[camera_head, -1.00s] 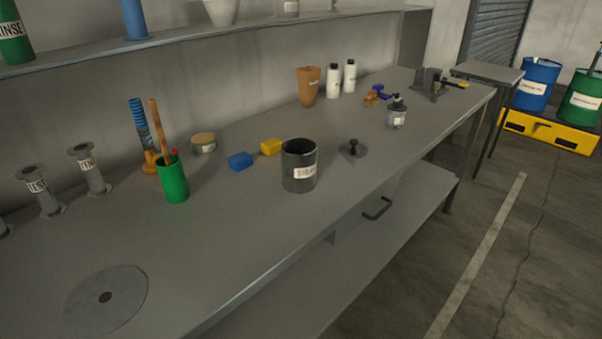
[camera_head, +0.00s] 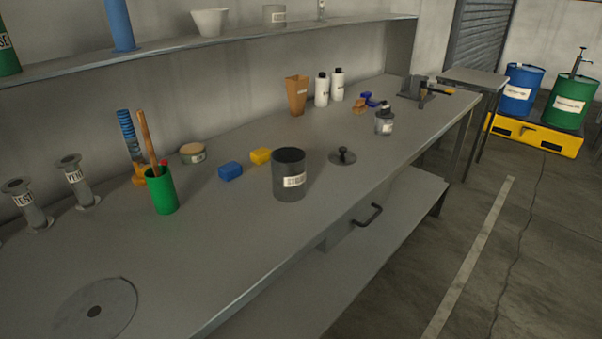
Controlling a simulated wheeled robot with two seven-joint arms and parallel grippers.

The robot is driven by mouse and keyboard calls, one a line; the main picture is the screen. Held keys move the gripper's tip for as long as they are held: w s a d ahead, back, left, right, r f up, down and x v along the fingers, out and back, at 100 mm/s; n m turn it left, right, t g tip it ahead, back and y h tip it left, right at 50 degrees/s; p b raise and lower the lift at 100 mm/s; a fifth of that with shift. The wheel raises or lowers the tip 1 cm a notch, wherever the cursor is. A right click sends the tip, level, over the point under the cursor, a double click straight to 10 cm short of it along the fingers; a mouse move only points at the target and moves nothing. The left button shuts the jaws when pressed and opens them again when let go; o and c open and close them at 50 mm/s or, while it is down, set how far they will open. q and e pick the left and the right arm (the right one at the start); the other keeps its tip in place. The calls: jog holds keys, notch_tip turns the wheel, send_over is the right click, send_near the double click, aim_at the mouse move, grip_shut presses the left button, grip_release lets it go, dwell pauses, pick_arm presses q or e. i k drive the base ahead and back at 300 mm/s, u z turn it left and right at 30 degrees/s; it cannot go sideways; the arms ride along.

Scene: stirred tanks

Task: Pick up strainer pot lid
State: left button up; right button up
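The strainer pot lid (camera_head: 335,159), a flat grey disc with a black knob, lies on the grey workbench to the right of the pot. The strainer pot (camera_head: 289,172) is a dark open-topped cylinder with a white label, partly legible, standing upright near the middle of the bench. The lid lies apart from the pot, with bare bench between them. Neither of my grippers shows in the head view.
Blue (camera_head: 230,171) and yellow (camera_head: 260,156) blocks lie left of the pot. A green cup (camera_head: 162,191) holds tools. The bench's front edge is close to the lid, with a drawer handle (camera_head: 367,216) below.

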aim_at(341, 156)
jog(key=z, duration=2.05)
jog(key=i, duration=2.5)
jog(key=u, duration=4)
